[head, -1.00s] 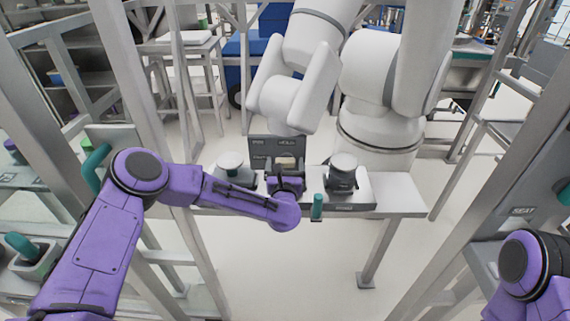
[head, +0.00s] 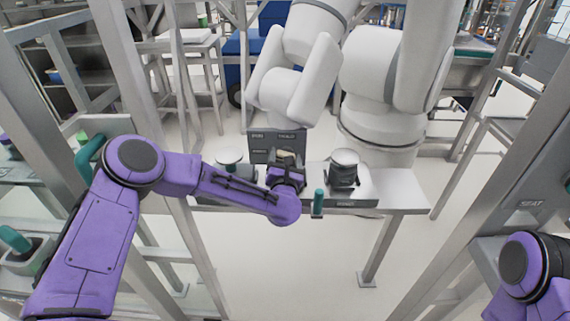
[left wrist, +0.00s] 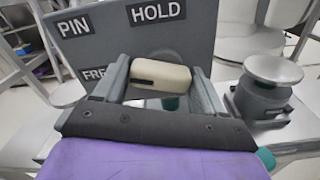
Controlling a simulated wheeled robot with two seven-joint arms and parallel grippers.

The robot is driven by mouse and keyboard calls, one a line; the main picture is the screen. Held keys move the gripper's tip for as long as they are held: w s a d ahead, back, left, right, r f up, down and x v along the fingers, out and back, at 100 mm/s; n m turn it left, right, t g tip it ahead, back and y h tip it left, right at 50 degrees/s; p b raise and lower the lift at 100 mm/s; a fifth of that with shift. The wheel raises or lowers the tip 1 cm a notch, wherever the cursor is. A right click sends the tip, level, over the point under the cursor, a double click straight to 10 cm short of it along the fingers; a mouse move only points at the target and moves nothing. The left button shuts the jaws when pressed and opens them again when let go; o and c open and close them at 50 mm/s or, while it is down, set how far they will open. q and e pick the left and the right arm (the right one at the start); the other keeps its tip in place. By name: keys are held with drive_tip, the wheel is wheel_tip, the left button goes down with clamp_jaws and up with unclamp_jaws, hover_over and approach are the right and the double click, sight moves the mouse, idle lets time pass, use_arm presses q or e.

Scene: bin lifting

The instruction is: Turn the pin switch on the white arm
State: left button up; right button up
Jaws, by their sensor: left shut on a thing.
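The pin switch has a cream bar-shaped knob (left wrist: 161,76) in front of a grey panel (left wrist: 110,38) marked PIN, HOLD and a partly hidden FREE. My left gripper (left wrist: 158,82) is shut on this knob, with one finger on each side of it. In the head view the left gripper (head: 287,168) is at the panel (head: 268,142), and the knob is mostly hidden by it. The white arm (head: 300,85) stands just behind the panel. My right gripper is out of view; only part of my right arm shows at lower right.
Silver round-topped knobs stand on both sides of the switch, one at left (head: 228,158) and one at right (head: 344,168). A teal upright handle (head: 318,202) is at the front of the bench (head: 398,192). Metal frame posts (head: 45,130) flank my left arm.

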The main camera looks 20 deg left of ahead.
use_arm(q)
drive_tip(key=m+b, duration=0.1)
drive_tip(key=m, duration=0.2)
drive_tip(key=m+b, duration=0.1)
drive_tip(key=m, duration=0.2)
drive_tip(key=shift+m+b, duration=0.3)
drive_tip(key=shift+b, duration=0.05)
drive_tip(key=m, duration=0.3)
drive_tip(key=shift+r+m+b, duration=0.15)
drive_tip(key=shift+m+b, duration=0.15)
drive_tip(key=shift+b, duration=0.05)
drive_tip(key=m, duration=0.4)
drive_tip(key=shift+d, duration=0.1)
drive_tip(key=o, duration=1)
drive_tip(key=shift+r, duration=0.1)
drive_tip(key=shift+c, duration=0.2)
drive_tip(key=shift+s, duration=0.1)
